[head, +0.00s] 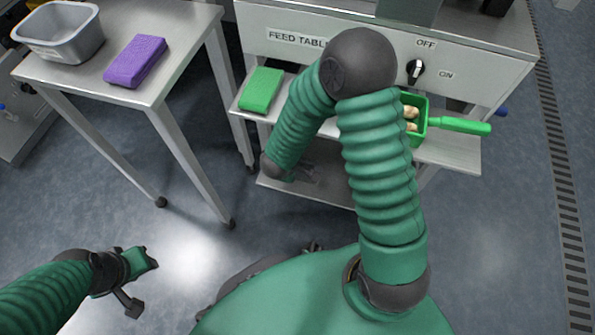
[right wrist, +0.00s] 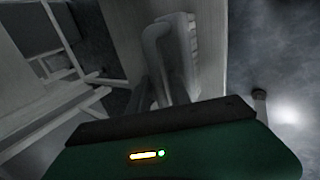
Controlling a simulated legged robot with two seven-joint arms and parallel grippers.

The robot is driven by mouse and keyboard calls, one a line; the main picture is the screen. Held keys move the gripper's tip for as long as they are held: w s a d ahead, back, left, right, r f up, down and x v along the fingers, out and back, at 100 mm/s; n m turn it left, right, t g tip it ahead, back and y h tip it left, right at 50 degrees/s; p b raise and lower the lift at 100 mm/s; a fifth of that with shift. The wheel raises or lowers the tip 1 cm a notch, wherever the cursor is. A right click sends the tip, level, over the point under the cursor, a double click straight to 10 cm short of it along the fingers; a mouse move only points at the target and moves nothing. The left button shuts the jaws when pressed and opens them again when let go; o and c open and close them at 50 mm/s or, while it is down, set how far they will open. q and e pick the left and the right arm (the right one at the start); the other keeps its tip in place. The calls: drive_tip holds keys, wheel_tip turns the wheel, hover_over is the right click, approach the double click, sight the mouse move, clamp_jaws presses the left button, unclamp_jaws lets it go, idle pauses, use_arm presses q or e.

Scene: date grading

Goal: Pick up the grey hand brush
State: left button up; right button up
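I cannot make out the grey hand brush for certain in either view. In the dark right wrist view, a pale ridged block (right wrist: 192,45) and a grey curved piece (right wrist: 153,45) show beyond the gripper body; I cannot tell whether they are the brush. My right arm reaches down in front of the feed table, and its wrist end (head: 272,165) is low by the lower shelf (head: 325,180). The right fingers are not clear. My left gripper (head: 142,282) hangs over the floor at lower left, with nothing visible in it; its finger opening is unclear.
A green sponge-like block (head: 261,90) and a green scoop (head: 450,125) holding pale pieces are on the feed table ledge. A side table (head: 185,50) bears a purple block (head: 135,61) and a grey tub (head: 60,38).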

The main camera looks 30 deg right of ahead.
drive_tip(key=shift+r, duration=0.15)
clamp_jaws()
drive_tip(key=shift+r, duration=0.1)
